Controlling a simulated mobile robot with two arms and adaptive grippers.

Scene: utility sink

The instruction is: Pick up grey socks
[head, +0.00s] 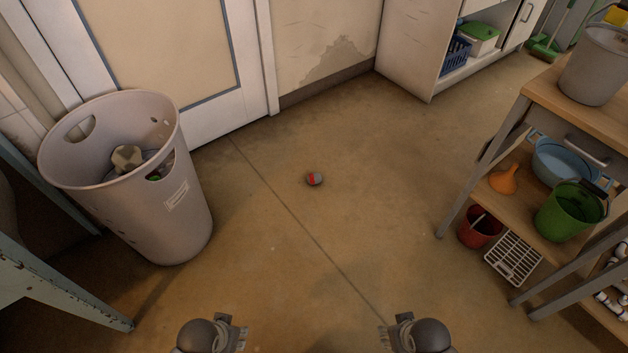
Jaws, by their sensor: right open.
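A small rolled bundle, grey with a red part (314,179), lies on the open floor near the middle of the head view; it looks like the grey socks. My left gripper (241,337) is at the bottom edge, left of centre, well short of the bundle; I cannot tell how its jaws stand. My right gripper (385,338) is at the bottom edge, right of centre, open and apart from the bundle. Both grippers are partly hidden by their own wrists.
A tall grey laundry bin (190,222) with items inside stands at left. A wooden shelf unit (540,92) with buckets and a basin stands at right. A white door (165,60) and cabinet (405,50) are behind. The floor around the bundle is clear.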

